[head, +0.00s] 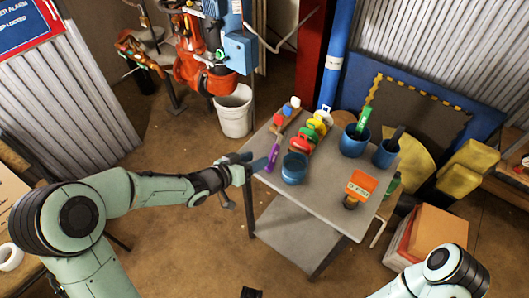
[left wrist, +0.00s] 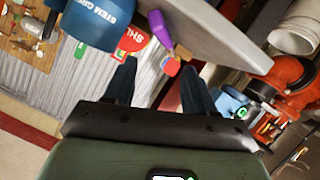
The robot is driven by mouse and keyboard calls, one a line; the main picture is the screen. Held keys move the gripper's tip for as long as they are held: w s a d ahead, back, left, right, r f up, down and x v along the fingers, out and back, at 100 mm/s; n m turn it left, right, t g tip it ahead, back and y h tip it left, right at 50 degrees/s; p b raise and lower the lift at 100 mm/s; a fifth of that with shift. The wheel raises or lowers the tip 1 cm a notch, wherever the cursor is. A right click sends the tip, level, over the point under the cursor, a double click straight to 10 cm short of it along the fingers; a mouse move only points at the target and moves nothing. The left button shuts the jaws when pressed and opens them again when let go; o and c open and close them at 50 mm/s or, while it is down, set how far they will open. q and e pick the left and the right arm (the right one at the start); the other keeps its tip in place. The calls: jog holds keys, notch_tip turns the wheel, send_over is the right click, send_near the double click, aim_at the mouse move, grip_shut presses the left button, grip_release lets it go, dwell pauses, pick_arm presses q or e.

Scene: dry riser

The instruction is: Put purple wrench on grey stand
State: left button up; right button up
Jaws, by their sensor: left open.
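The purple wrench (head: 272,158) lies at the left edge of the grey table (head: 330,195), left of a blue cup (head: 294,168). In the left wrist view a purple piece, apparently the wrench (left wrist: 160,28), shows beyond the fingers. My left gripper (head: 249,164) is at the table's left edge, just left of the wrench. Its two fingers (left wrist: 158,82) are apart with nothing between them. My right arm shows at the lower right, but its gripper is outside the picture. I cannot tell which thing is the grey stand; a greyish round-topped stand (head: 151,34) is at the back left.
Coloured clamps (head: 314,128), two blue pots (head: 354,141) with handles in them, and an orange-topped item (head: 360,187) stand on the table. A white bucket (head: 234,110) is on the floor behind. Floor left of the table is clear.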

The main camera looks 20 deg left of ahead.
pick_arm(q)
jog(key=p+v, duration=0.1)
jog(key=v, duration=0.4)
jog(key=s+d+f+n+g+y, duration=0.1)
jog(key=s+f+n+g, duration=0.15)
jog(key=f, duration=0.75)
jog(key=s+d+f+n+g+y, duration=0.15)
jog(key=s+f, duration=0.25)
jog(key=f, duration=0.7)
jog(key=s+d+f+g, duration=0.2)
jog(key=s+f+g, duration=0.2)
jog(key=s+f, duration=0.3)
jog(key=s+d+f+n+g, duration=0.1)
jog(key=s+f+g, duration=0.4)
jog(key=s, duration=1)
notch_tip(320, 180, down, 2)
jog(key=shift+s+d+f, duration=0.2)
jog(key=shift+s+d, duration=0.1)
jog(key=shift+d, duration=0.55)
notch_tip(320, 180, up, 8)
jog(key=w+p, duration=0.2)
jog(key=p, duration=0.5)
jog(key=shift+w+f, duration=0.15)
jog(key=shift+w, duration=0.1)
